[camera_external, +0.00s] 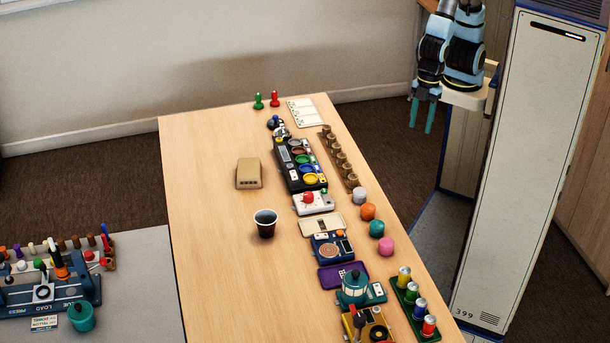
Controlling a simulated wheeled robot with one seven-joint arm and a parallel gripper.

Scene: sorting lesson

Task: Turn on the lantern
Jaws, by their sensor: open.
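A teal, lantern-like object (354,283) stands upright on a teal base near the front right of the wooden table. It has a rounded body with pale panels; whether it is lit, and where its switch is, cannot be told at this size. My gripper (421,128) hangs in the air at the upper right, beyond the table's right edge. Its two teal fingers point down, apart and empty. It is well away from the lantern-like object.
The wooden table (210,200) carries a crowded row of devices along its right side. A dark cup (265,223) and a tan box (249,173) stand left of them. Coloured cans (404,277) stand right of the lantern-like object. The table's left part is mostly clear.

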